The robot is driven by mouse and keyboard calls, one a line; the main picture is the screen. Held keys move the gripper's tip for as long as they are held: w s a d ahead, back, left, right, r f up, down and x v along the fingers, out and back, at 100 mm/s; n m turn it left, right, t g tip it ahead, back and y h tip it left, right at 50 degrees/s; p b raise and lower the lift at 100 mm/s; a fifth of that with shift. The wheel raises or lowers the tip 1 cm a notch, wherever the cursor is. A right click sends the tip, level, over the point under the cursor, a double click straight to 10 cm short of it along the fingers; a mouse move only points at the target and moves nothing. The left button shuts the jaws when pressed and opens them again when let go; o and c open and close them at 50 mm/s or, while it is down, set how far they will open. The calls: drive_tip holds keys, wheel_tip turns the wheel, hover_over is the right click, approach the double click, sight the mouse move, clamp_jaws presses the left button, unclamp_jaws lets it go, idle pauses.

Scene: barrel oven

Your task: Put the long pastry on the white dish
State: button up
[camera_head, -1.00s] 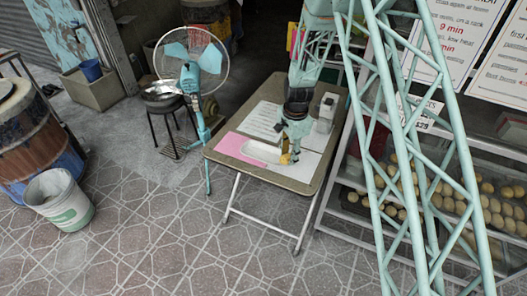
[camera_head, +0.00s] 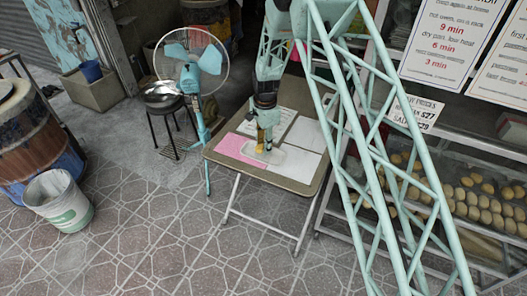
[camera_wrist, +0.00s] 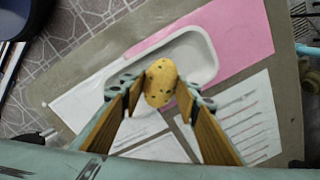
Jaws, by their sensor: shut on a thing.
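The long pastry (camera_wrist: 160,82) is a yellow oval with dark specks. In the wrist view it sits between the two wooden-looking fingers of my gripper (camera_wrist: 162,90), which is shut on it. The white dish (camera_wrist: 193,50) is a shallow rounded tray below and behind the pastry, which overlaps its near part in this view. In the head view my gripper (camera_head: 263,146) is right over the white dish (camera_head: 279,157); the pastry is hard to make out there. The gap between pastry and dish cannot be judged.
The dish lies on a folding table (camera_head: 290,183) with a pink sheet (camera_head: 232,146) and white papers. A fan (camera_head: 190,68) and a stool with a metal bowl (camera_head: 163,95) stand left. A glass case with several round pastries (camera_head: 468,205) stands right.

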idle(0.3)
drive_tip(key=shift+f, duration=1.7)
drive_tip(key=shift+f, duration=0.15)
drive_tip(key=o, duration=0.6)
drive_tip(key=shift+s+d+r+p, duration=0.1)
drive_tip(key=shift+s+r+p, duration=0.05)
drive_tip(key=shift+r, duration=2.95)
drive_tip(key=shift+s+d+r+p, duration=0.1)
drive_tip(key=shift+s+r+p, duration=0.05)
drive_tip(key=shift+r, duration=2.9)
